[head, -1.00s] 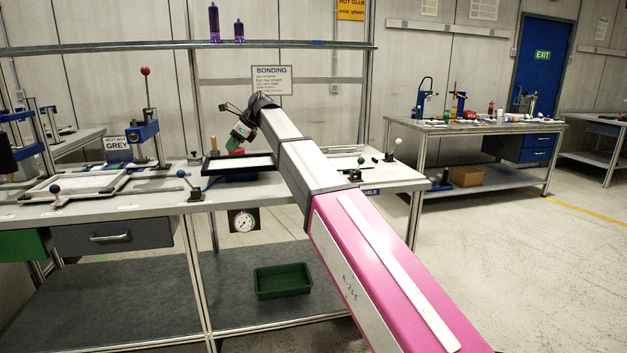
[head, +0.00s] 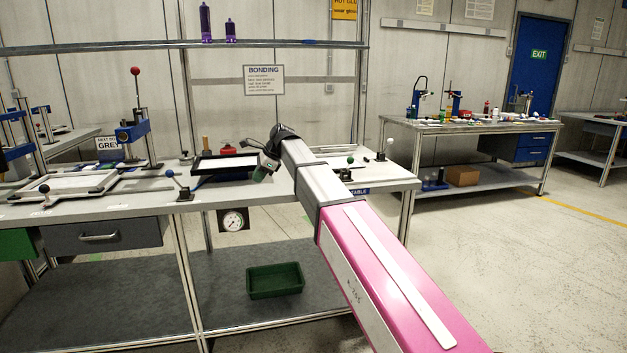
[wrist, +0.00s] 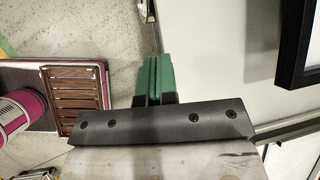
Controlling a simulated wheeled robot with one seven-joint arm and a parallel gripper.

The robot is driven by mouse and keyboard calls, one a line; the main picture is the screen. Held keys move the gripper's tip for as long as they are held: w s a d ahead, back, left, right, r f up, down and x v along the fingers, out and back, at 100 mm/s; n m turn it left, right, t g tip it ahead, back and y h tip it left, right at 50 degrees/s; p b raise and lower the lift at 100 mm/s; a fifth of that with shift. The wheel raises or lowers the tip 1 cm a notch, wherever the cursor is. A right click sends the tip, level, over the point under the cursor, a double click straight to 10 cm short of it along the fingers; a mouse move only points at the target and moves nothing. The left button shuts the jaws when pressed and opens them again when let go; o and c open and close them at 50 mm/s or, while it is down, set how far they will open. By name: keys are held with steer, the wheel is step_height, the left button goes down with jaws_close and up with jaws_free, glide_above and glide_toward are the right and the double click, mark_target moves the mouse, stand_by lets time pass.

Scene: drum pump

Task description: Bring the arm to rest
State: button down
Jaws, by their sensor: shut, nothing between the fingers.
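My gripper (head: 262,174) hangs over the front part of the bonding bench (head: 235,192), at the end of my raised grey and magenta arm. Its green fingers show in the wrist view (wrist: 154,75), pressed side by side with nothing held. In the head view the fingers are small and partly hard to make out. In the wrist view the fingertips are over the floor beside the pale bench top. A black-framed tray (head: 198,168) lies on the bench just left of my gripper; its dark frame also shows at the wrist view's top right (wrist: 290,75).
A red-knobbed press (head: 130,133) and a blue-knobbed lever (head: 180,188) stand left on the bench. A green bin (head: 275,281) sits on the lower shelf. Open floor (head: 530,270) lies to the right.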

steer(key=s+d+f+n+h, duration=0.2)
steer(key=s+d+f+n, duration=0.15)
steer(key=d+f, duration=0.7)
steer(key=s+d+f+n+h, duration=0.1)
steer(key=s+d+f+n, duration=0.25)
steer(key=d+f, duration=0.7)
steer(key=s+d+f+n+h, duration=0.3)
steer(key=s+d+f+n, duration=0.4)
steer(key=s+d+f, duration=0.9)
steer(key=shift+s+d+n+g, duration=0.35)
steer(key=shift+s+d, duration=0.5)
steer(key=shift+s, duration=0.3)
